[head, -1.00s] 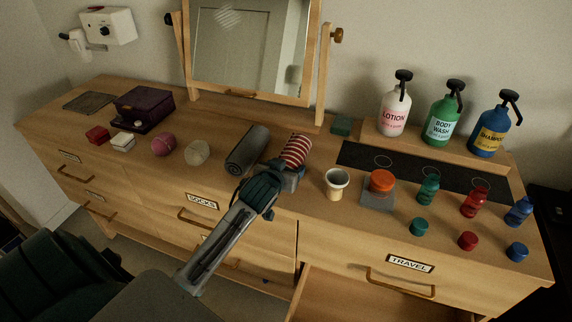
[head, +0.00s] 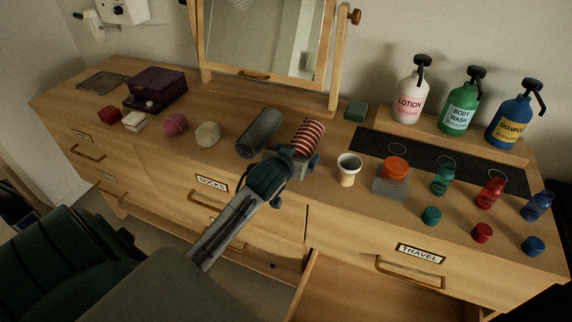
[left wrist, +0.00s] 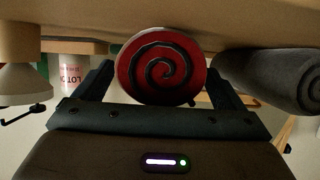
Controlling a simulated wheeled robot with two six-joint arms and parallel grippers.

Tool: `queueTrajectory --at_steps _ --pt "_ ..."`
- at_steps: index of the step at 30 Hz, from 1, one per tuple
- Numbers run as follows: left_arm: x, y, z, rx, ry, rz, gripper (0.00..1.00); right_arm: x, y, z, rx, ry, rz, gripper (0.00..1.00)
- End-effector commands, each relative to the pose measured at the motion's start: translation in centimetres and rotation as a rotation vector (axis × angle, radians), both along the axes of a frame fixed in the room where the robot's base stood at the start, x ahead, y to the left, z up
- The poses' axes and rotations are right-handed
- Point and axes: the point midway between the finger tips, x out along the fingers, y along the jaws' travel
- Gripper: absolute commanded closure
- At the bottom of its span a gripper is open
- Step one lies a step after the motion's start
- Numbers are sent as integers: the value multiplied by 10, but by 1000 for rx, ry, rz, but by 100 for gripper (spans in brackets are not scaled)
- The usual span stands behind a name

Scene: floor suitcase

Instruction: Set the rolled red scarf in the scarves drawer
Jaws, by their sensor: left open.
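The rolled red scarf (head: 308,136), striped with white, lies on the dresser top near the middle. Its round end shows a dark spiral in the left wrist view (left wrist: 161,70). My left gripper (head: 298,163) is at the scarf's near end. In the left wrist view its open fingers (left wrist: 161,88) stand on both sides of the scarf, with small gaps. An open drawer (head: 365,298) shows at the bottom right, below the drawer labelled TRAVEL; no label shows on it. No label reading scarves is legible. My right gripper is not in view.
A dark grey roll (head: 259,133) lies just left of the scarf, and a white cup (head: 349,172) stands right of it. Bottles, jars and caps fill the right side. The SOCKS drawer (head: 212,184) is shut. A mirror (head: 265,40) stands behind.

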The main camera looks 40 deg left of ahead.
Motion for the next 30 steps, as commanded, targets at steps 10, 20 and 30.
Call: queueTrajectory --at_steps 10,20,30 --pt "-65 -14 27 3 -1 -2 9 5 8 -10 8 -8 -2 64" --pt "-89 -18 48 0 4 1 5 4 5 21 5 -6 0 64" --pt "-90 -16 46 0 1 0 5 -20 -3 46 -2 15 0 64"
